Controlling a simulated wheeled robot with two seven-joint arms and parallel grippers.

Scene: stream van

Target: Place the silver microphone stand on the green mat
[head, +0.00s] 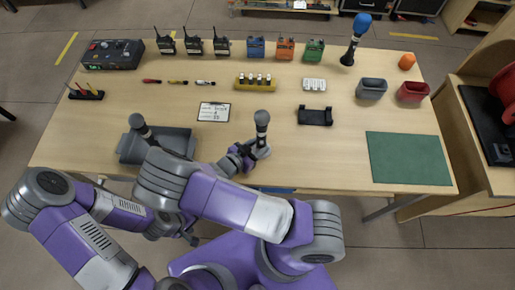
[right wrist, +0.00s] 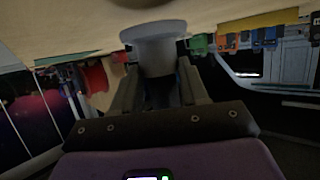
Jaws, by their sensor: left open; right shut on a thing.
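The silver microphone stand (head: 262,134) has a dark-headed microphone on top and a round grey base; it is upright at the table's front middle. My right gripper (head: 246,153) is shut on it, low down near the base. In the right wrist view the fingers close on the grey stand (right wrist: 155,45) below its wide disc. I cannot tell whether the base touches the table. The green mat (head: 408,158) lies bare at the table's front right, well to the right of the stand. My left gripper (head: 190,239) is open and empty, in front of the table edge.
A grey tray (head: 127,150) with another microphone stands left of the stand. A clipboard (head: 213,111) and a black holder (head: 315,116) lie behind. Grey (head: 371,89) and red (head: 413,92) bins stand behind the mat. The table between stand and mat is clear along the front.

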